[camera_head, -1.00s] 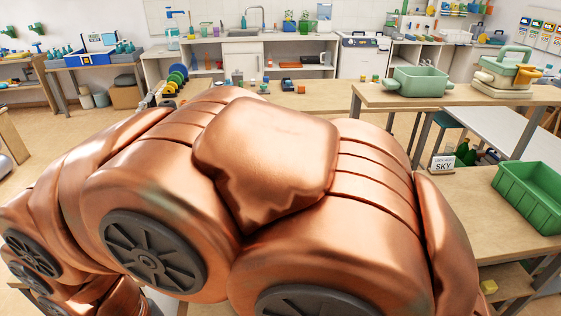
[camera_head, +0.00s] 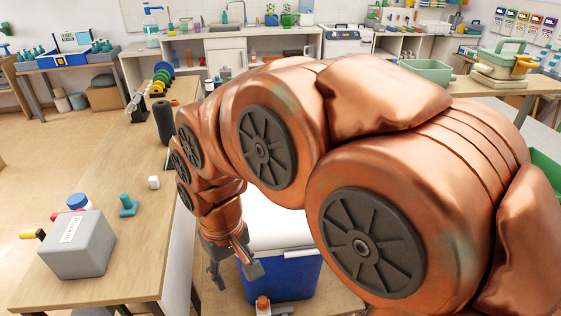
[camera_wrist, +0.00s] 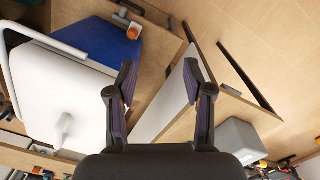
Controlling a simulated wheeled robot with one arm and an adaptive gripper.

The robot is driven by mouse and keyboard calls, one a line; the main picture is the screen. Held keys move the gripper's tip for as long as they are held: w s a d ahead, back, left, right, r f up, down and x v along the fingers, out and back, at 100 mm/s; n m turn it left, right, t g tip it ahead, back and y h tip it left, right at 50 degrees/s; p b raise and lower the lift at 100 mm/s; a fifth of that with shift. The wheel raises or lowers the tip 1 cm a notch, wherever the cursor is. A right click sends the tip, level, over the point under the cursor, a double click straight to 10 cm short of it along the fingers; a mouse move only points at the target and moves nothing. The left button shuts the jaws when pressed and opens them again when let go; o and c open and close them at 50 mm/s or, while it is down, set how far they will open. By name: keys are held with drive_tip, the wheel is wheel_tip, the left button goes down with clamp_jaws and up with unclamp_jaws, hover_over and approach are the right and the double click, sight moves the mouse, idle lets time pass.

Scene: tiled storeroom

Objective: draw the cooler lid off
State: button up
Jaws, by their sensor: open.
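The cooler has a blue body (camera_head: 285,277) and a white lid (camera_head: 272,228), partly hidden behind my arm in the head view. The lid rests on the body. A pale bar handle crosses the front. In the wrist view the white lid (camera_wrist: 55,85) fills the left side, with a small white raised part on it, and the blue body (camera_wrist: 108,42) shows above. My gripper (camera_head: 236,276) hangs down at the cooler's left front side in the head view. Its two fingers (camera_wrist: 163,85) are spread and empty in the wrist view, with the lid to their left.
An orange-capped bottle (camera_head: 262,306) stands close in front of the cooler. Open tiled floor lies farther left.

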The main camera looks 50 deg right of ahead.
drive_tip(key=w+d+m+t, duration=0.2)
drive_tip(key=w+d+m, duration=0.1)
drive_tip(key=w+d, duration=0.95)
drive_tip(key=w+d+m+h, duration=0.1)
drive_tip(key=d, duration=0.5)
drive_tip(key=w+d+m+t, duration=0.1)
drive_tip(key=w+d, duration=0.1)
drive_tip(key=d, duration=0.4)
drive_tip(key=w+d+m+h, duration=0.1)
drive_tip(key=w+d, duration=0.1)
drive_tip(key=d, duration=0.3)
drive_tip(key=shift+d+f+t+h, duration=0.15)
drive_tip(key=shift+d+t+h, duration=0.15)
drive_tip(key=shift+d+t, duration=0.1)
drive_tip(key=shift+p+x, duration=1.35)
drive_tip(key=shift+x, duration=2.5)
drive_tip(key=shift+c, duration=0.2)
clamp_jaws()
